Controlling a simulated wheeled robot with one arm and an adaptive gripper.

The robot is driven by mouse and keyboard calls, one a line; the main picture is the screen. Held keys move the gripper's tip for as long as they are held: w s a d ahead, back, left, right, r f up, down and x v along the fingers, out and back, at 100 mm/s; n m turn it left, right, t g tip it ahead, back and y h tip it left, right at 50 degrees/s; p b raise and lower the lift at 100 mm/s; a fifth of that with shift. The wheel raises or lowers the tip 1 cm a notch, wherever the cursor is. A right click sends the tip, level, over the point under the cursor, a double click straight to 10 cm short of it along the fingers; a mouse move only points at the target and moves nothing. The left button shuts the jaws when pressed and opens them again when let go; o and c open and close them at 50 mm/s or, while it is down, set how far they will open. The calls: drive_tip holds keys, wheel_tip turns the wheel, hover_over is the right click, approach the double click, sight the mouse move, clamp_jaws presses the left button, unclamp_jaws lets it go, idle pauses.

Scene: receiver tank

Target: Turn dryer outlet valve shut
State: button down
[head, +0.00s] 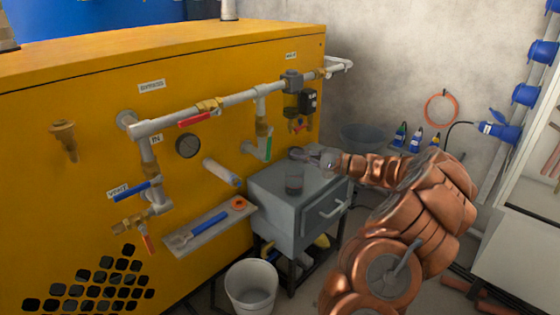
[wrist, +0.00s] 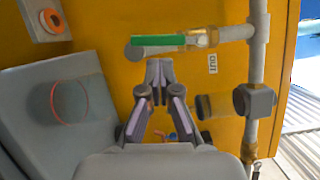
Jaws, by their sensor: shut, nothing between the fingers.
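The dryer outlet valve has a green lever (head: 269,144) on a vertical pipe at the yellow cabinet's front. In the wrist view the green lever (wrist: 158,41) lies along the pipe, joined to a brass body (wrist: 205,38), beside an "OUT" label (wrist: 212,64). My gripper (head: 296,153) is right of the lever, above the grey box. In the wrist view my gripper (wrist: 159,64) is shut and empty, its tips just below the lever in the picture. I cannot tell whether the tips touch it.
A grey box (head: 272,205) with a glass (head: 294,179) on top stands below my gripper. A red lever (head: 198,118) and a blue lever (head: 137,189) sit on pipes to the left. A filter unit (head: 307,101) hangs right of the outlet pipe. A bucket (head: 251,289) stands on the floor.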

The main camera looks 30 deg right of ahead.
sight(269, 144)
drive_tip(key=d+f+m+t+h, duration=0.1)
drive_tip(key=d+f+h, duration=0.15)
drive_tip(key=d, duration=0.35)
drive_tip(key=shift+y, duration=0.45)
drive_tip(key=shift+w+a+r+b, duration=0.2)
drive_tip(key=shift+w+a+b, duration=0.6)
drive_tip(key=shift+w+a, duration=0.5)
drive_tip(key=shift+w+a+r+b, duration=0.2)
drive_tip(key=shift+w+a+b, duration=0.7)
drive_tip(key=shift+a, duration=0.65)
drive_tip(key=shift+w+a+r+b, duration=0.2)
drive_tip(key=shift+w+a+b, duration=0.45)
drive_tip(key=shift+w+a, duration=0.7)
